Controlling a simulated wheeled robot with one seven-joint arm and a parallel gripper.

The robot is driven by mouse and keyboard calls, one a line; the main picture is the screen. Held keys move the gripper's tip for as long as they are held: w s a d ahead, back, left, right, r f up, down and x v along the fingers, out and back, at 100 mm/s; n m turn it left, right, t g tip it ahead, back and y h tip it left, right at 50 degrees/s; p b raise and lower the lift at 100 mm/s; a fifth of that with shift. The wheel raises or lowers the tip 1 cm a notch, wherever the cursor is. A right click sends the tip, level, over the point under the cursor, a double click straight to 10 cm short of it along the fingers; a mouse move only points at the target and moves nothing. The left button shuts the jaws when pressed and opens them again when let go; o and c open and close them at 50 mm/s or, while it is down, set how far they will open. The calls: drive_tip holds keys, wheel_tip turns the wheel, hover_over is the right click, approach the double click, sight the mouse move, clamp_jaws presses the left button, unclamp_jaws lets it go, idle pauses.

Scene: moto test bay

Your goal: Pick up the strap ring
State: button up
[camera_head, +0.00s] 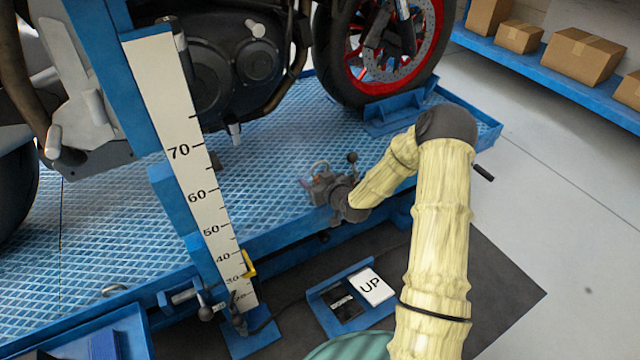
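My gripper (320,187) is low over the blue tread-plate platform (270,150), between the measuring post and the front wheel. Its fingers are small and dark here, and I cannot tell whether they are open or shut. A small curved piece (319,165), pale and orange, shows right at the gripper's far side. It may be the strap ring, but it is too small to tell whether it is held or only beside the fingers. A metal ring-like loop (114,289) lies at the platform's near left edge, well away from my gripper.
A motorcycle with a red-rimmed front wheel (385,50) stands on the platform. A white measuring scale (180,130) rises left of my gripper. An "UP" pedal box (371,287) sits on the dark mat (480,290). Cardboard boxes (580,55) stand on a blue shelf at right.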

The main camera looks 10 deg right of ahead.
drive_tip(key=shift+d, duration=0.15)
drive_tip(key=shift+d, duration=0.15)
drive_tip(key=c, duration=1.1)
wheel_tip(320, 180, up, 10)
drive_tip(key=p, duration=0.5)
drive_tip(key=shift+p, duration=0.4)
drive_tip(key=shift+c, duration=0.2)
